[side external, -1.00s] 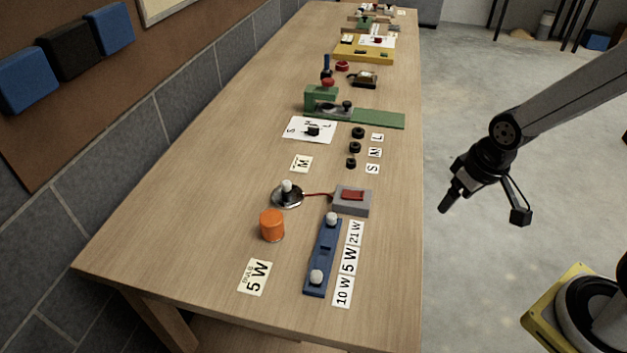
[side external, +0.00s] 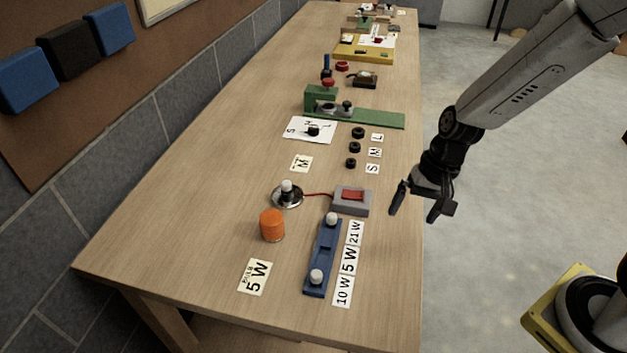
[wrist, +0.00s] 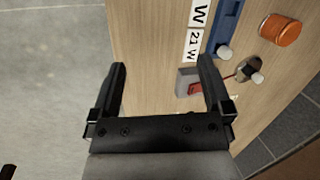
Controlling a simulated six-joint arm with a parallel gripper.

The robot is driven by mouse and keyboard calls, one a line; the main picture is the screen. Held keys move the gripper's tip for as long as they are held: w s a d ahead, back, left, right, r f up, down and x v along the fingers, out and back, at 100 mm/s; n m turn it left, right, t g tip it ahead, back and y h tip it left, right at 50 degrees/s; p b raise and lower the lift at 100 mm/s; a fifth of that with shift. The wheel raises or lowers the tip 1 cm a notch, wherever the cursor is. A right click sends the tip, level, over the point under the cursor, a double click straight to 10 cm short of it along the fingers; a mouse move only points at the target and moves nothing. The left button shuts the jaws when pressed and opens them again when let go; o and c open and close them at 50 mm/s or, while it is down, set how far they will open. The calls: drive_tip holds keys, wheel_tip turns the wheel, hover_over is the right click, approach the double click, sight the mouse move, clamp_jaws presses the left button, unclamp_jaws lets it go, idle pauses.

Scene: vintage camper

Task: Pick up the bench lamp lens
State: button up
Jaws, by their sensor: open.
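An orange ribbed cylinder (side external: 272,226), which looks like the lens, stands on the table at the near left. It also shows at the top right of the wrist view (wrist: 280,30). The bench lamp (side external: 287,197), a round silver base with a white bulb, stands just behind it, its bulb uncovered. A red wire runs from the lamp to a grey switch box (side external: 352,201) with a red rocker. My gripper (side external: 412,215) is open and empty near the table's right edge, to the right of the switch box and well apart from the lens. Its two fingers show in the wrist view (wrist: 161,62).
A blue bulb holder (side external: 323,262) with white bulbs lies right of the lens, beside wattage labels (side external: 349,262). A "5 W" card (side external: 255,277) lies in front of the lens. Black rings (side external: 355,147) and a green fixture (side external: 350,112) are farther back. The table left of the lens is clear.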

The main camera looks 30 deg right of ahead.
drive_tip(key=w+a+f+m+y, duration=0.4)
drive_tip(key=w+a+m+y, duration=0.1)
drive_tip(key=w+a+m, duration=0.25)
drive_tip(key=m+t+y, duration=0.4)
drive_tip(key=m, duration=0.4)
approach(272, 219)
drive_tip(key=shift+s+a+f+n, duration=0.1)
drive_tip(key=shift+a+f+n, duration=0.15)
drive_tip(key=shift+a+f, duration=0.65)
drive_tip(key=shift+w+f+m+t, duration=0.2)
drive_tip(key=shift+w+m+t, duration=0.3)
drive_tip(key=shift+w+t, duration=0.1)
drive_tip(key=shift+a, duration=0.1)
drive_tip(key=shift+x, duration=1.25)
drive_tip(key=shift+x, duration=2.6)
drive_tip(key=shift+s+f, duration=0.1)
